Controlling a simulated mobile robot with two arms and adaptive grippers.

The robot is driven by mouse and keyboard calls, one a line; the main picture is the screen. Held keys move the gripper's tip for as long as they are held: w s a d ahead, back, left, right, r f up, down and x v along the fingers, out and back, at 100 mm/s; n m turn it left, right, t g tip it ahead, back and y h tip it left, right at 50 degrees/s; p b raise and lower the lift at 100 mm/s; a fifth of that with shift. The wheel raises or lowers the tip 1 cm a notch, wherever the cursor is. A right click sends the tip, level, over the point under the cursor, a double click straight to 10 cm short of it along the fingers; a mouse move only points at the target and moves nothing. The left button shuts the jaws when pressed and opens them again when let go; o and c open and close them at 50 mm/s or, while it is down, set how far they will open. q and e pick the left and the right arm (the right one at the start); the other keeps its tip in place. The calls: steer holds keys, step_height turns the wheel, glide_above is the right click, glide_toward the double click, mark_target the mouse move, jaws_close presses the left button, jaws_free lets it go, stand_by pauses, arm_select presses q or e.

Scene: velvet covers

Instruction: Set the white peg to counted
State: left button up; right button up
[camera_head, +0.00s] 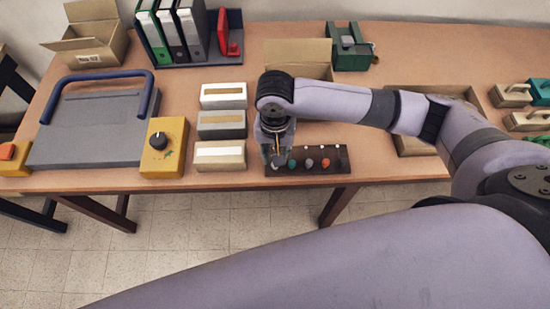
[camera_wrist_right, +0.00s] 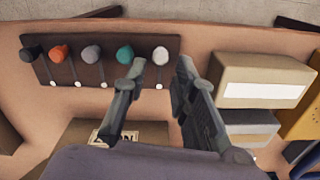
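The dark peg board (camera_head: 340,167) lies at the table's front edge. In the right wrist view the board (camera_wrist_right: 108,44) carries a black peg (camera_wrist_right: 32,53), an orange peg (camera_wrist_right: 60,53), a grey peg (camera_wrist_right: 91,53), a teal peg (camera_wrist_right: 125,54) and the white peg (camera_wrist_right: 160,54). Each peg sits at the upper end of its slot there, away from the white dots. My right gripper (camera_wrist_right: 162,65) is open, its fingertips spread to either side of the white peg. I cannot tell whether they touch it. In the head view my right gripper (camera_head: 275,158) largely hides the white peg. My left gripper is not in view.
Boxes with pale labels (camera_head: 222,125) stand left of the board, beside a yellow box with a black knob (camera_head: 163,148). An open cardboard box (camera_head: 298,57) stands behind my right gripper. The floor (camera_head: 180,235) lies beyond the front edge.

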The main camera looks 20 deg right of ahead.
steer(key=shift+f, duration=2.2)
jaws_close()
